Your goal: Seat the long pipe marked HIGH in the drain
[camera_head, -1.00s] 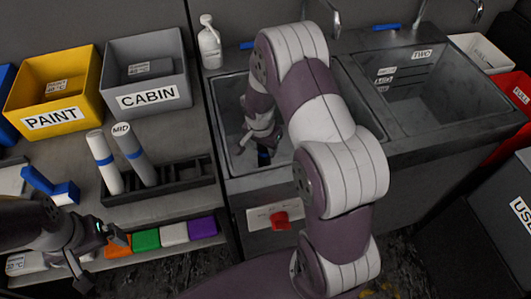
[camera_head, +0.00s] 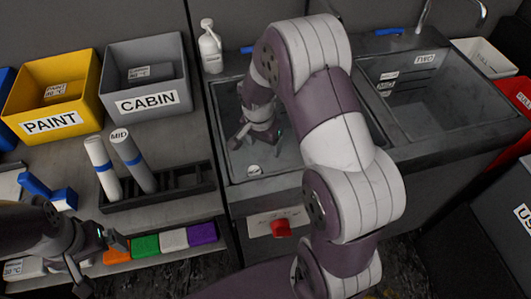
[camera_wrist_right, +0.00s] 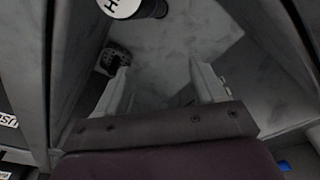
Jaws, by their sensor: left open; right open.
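The HIGH pipe shows its white marked end (camera_head: 254,170) low in the left sink basin (camera_head: 228,150). In the right wrist view its white end with a visible H (camera_wrist_right: 120,8) and a dark body is cut off by the top edge. I cannot tell whether it sits in the drain; its lower part is hidden. A round dark fitting (camera_wrist_right: 112,58) shows near the basin wall. My right gripper (camera_wrist_right: 162,80) is open and empty, apart from the pipe; in the head view it hangs in the basin behind the pipe end. My left gripper (camera_head: 100,265) is open and empty at the lower left.
The right basin marked TWO (camera_head: 430,105) adjoins. A white bottle (camera_head: 210,48) stands behind the left basin. A red knob (camera_head: 282,229) projects in front.

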